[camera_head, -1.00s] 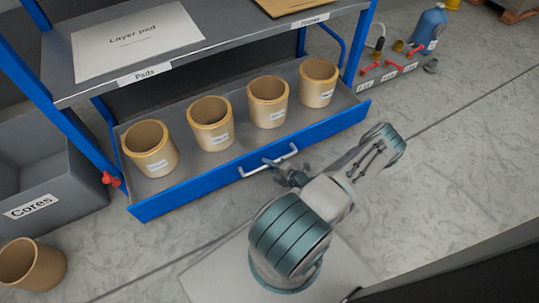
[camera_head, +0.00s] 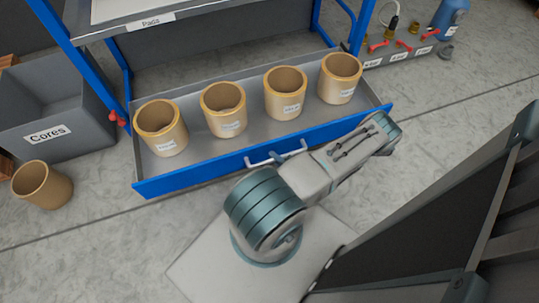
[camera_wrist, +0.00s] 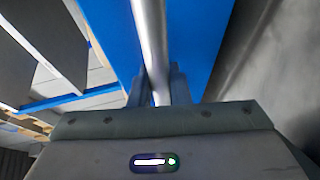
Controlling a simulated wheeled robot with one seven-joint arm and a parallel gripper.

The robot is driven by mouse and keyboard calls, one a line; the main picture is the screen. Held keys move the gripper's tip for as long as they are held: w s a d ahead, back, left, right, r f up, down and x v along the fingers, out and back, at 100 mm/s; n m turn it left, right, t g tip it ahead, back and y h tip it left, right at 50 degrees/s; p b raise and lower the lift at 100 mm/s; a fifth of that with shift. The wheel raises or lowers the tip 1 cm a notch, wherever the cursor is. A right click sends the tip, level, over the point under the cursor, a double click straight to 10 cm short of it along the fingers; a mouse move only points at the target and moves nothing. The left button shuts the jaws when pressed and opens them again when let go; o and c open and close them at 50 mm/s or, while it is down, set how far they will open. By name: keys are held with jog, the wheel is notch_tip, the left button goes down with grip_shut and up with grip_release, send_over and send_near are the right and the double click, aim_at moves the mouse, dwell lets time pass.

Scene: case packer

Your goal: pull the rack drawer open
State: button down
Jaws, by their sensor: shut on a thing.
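The rack drawer (camera_head: 200,174) is a grey tray with a blue front, standing well out from under the rack in the head view. Its pale bar handle (camera_head: 262,162) is on the middle of the front. In the wrist view the handle (camera_wrist: 151,35) runs as a metal bar between the two fingers of my gripper (camera_wrist: 159,88), which is shut on it. The blue drawer front (camera_wrist: 108,28) lies behind the bar. In the head view my arm hides most of the gripper and part of the handle.
Several tan cores (camera_head: 225,112) stand upright in the drawer. A grey Cores bin (camera_head: 60,140) and a loose core (camera_head: 42,186) are at the left. A strip with red valves (camera_head: 400,50) and a blue bottle (camera_head: 450,18) are at the back right.

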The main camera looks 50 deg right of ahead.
aim_at(267, 146)
jog(key=shift+s, duration=0.1)
jog(key=c, duration=1.4)
grip_release()
jog(key=shift+o, duration=0.2)
jog(key=o, duration=0.4)
notch_tip(267, 146, up, 5)
jog(key=p, duration=0.2)
jog(key=shift+s+p, duration=0.15)
jog(key=shift+p, duration=0.25)
jog(key=shift+c, duration=0.2)
jog(key=o, duration=0.6)
jog(key=s+d+r+p, duration=0.1)
jog(key=s+r, duration=0.2)
jog(key=s, duration=0.2)
jog(key=shift+s+d+p, duration=0.2)
jog(key=shift+d+p, duration=0.1)
jog(key=shift+p, duration=0.05)
jog(key=s+r, duration=0.1)
jog(key=s, duration=0.2)
jog(key=s+r+p, duration=0.1)
jog(key=shift+s+d+r, duration=0.15)
jog(key=shift+d+r, duration=0.2)
jog(key=c, duration=1)
jog(key=shift+o, duration=0.2)
jog(key=shift+s+r, duration=0.2)
jog(key=shift+s, duration=0.5)
